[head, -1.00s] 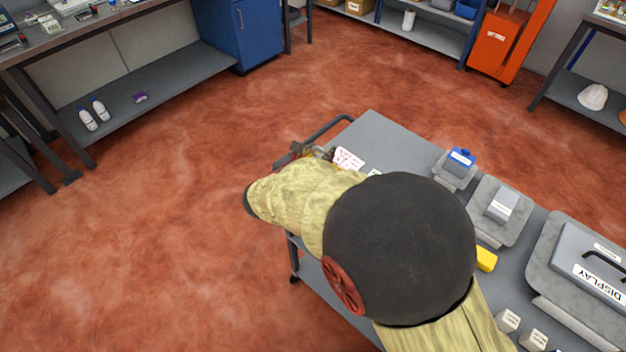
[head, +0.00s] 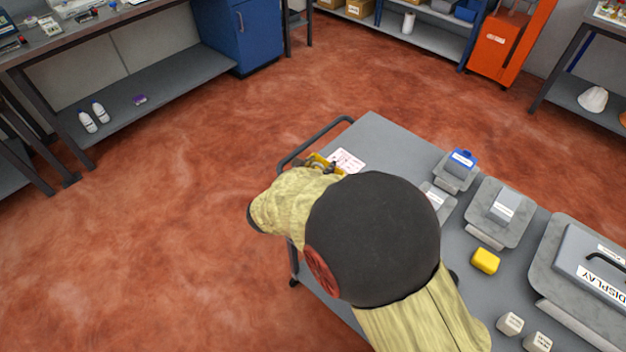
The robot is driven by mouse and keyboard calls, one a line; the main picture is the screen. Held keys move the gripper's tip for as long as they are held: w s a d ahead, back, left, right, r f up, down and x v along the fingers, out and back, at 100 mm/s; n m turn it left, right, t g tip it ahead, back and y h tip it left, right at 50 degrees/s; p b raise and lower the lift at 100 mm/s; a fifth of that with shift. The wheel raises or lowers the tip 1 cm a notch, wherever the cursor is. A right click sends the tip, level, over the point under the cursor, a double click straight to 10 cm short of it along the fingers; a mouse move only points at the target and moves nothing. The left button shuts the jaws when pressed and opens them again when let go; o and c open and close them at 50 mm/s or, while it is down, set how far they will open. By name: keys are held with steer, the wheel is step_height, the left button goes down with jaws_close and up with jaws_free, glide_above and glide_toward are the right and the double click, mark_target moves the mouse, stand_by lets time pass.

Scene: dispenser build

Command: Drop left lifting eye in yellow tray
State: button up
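My arm covers much of the grey cart top (head: 378,135). My gripper (head: 327,168) shows only in part past my forearm, at the cart's far left end. A small piece of a yellow thing (head: 318,160), which looks like the yellow tray's edge, shows right at the gripper. I cannot tell from here whether the fingers are open or shut, or whether they hold anything. I cannot make out the left lifting eye; it may be hidden by my arm or gripper.
A white paper (head: 347,160) lies beside the gripper. A blue-topped unit (head: 461,159), grey fixtures (head: 499,212), a yellow block (head: 485,261), pale blocks (head: 510,323) and a case marked DISPLAY (head: 585,262) stand rightward. The cart handle (head: 310,140) borders the left end.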

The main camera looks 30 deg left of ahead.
steer(key=o, duration=0.4)
steer(key=shift+c, duration=0.2)
steer(key=shift+s, duration=0.1)
steer(key=v, duration=1.1)
steer(key=shift+s+r, duration=0.25)
steer(key=shift+s, duration=0.1)
